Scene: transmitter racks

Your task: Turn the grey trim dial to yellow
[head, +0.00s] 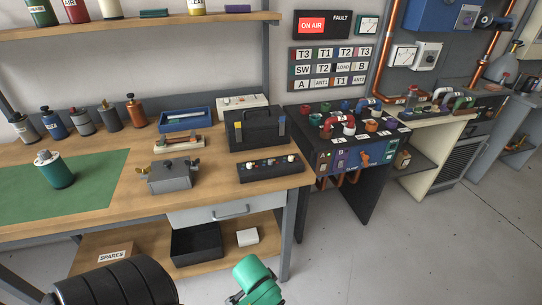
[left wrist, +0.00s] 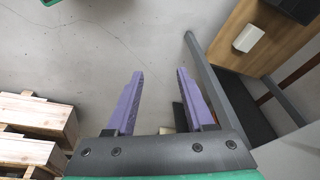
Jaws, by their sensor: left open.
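I cannot tell for sure which control is the grey trim dial. A low black control box (head: 270,171) with several small pale knobs sits at the bench's right front. A console (head: 354,150) with coloured knobs and an orange handle stands to its right. The dial's yellow mark is too small to make out. My left gripper (left wrist: 158,88) shows in the left wrist view with its two purple fingers apart and nothing between them, above bare floor. Its fingers do not show in the head view. My right gripper is not in view.
The wooden bench (head: 140,205) holds a grey box (head: 170,178), a black case (head: 257,130), a blue tray (head: 185,121) and bottles. A bench leg (left wrist: 212,80) is right of my fingers in the wrist view. Wooden pallets (left wrist: 38,112) lie left. Floor between is clear.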

